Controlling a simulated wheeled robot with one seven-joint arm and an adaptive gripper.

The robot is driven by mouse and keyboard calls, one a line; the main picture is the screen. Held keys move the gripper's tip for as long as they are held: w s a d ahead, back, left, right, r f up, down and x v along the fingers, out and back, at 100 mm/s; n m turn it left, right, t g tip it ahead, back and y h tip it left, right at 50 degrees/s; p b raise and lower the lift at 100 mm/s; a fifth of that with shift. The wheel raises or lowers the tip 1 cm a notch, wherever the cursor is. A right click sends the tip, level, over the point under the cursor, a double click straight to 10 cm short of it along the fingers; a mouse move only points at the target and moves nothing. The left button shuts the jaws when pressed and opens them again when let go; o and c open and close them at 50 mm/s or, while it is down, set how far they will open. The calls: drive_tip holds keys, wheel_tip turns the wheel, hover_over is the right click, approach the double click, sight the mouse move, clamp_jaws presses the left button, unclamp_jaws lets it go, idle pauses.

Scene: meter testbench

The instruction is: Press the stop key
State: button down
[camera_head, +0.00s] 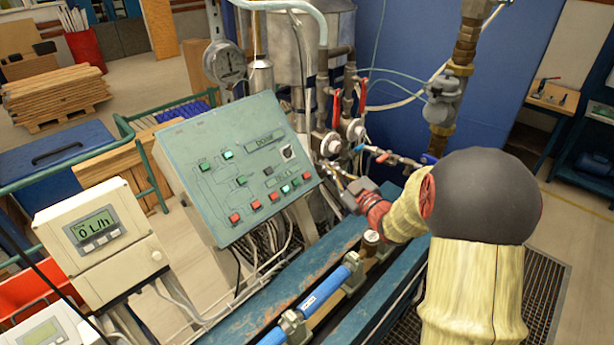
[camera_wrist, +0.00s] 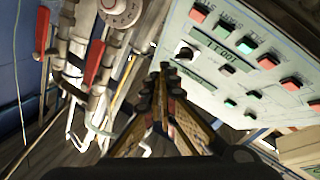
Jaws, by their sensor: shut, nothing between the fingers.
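The green control panel (camera_head: 190,190) is tilted on its stand and carries several red and green keys. A row of keys runs along its lower edge, with red keys (camera_head: 256,205) and green keys (camera_head: 285,189). The wrist view shows the panel (camera_wrist: 285,30) at the upper right with red keys (camera_wrist: 267,61) and green keys (camera_wrist: 250,43). My gripper (camera_wrist: 160,85) is shut and empty, left of the keys in that view. In the head view my gripper (camera_head: 350,194) is right of the panel, apart from it.
Pipes and valves with red levers (camera_head: 363,95) stand behind my gripper. A blue pipe (camera_head: 312,297) lies on the bench below. A beige meter box (camera_head: 95,240) is left of the panel. A black knob with a white face (camera_head: 287,153) sits on the panel's right side.

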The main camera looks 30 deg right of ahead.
sight(310, 175)
drive_tip(key=shift+w+a+f+b, duration=0.35)
drive_tip(key=shift+w+f+b, duration=0.35)
drive_tip(key=shift+w+f, duration=0.35)
drive_tip(key=shift+w+a+f+b, duration=0.4)
drive_tip(key=shift+w+f+b, duration=0.35)
drive_tip(key=shift+w+f, duration=0.2)
drive_tip(key=shift+w+a+f+b, duration=0.35)
drive_tip(key=shift+w+f+b, duration=0.35)
drive_tip(key=shift+w+f, duration=0.35)
drive_tip(key=shift+r, duration=0.1)
drive_tip(key=shift+w+a+f+b, duration=0.25)
drive_tip(key=shift+w+f+b, duration=0.35)
drive_tip(key=shift+b, duration=0.4)
drive_tip(key=shift+r, duration=0.1)
drive_tip(key=shift+s+d+r, duration=0.2)
drive_tip(key=shift+s+r, duration=0.3)
drive_tip(key=shift+s, duration=0.05)
drive_tip(key=shift+s+d+r+p, duration=0.35)
drive_tip(key=shift+s+r+p, duration=0.1)
drive_tip(key=shift+s+r, duration=0.45)
drive_tip(key=shift+s+d+r+p, duration=0.3)
drive_tip(key=shift+s+r+p, duration=0.1)
drive_tip(key=shift+s+r, duration=0.4)
drive_tip(key=shift+s, duration=0.1)
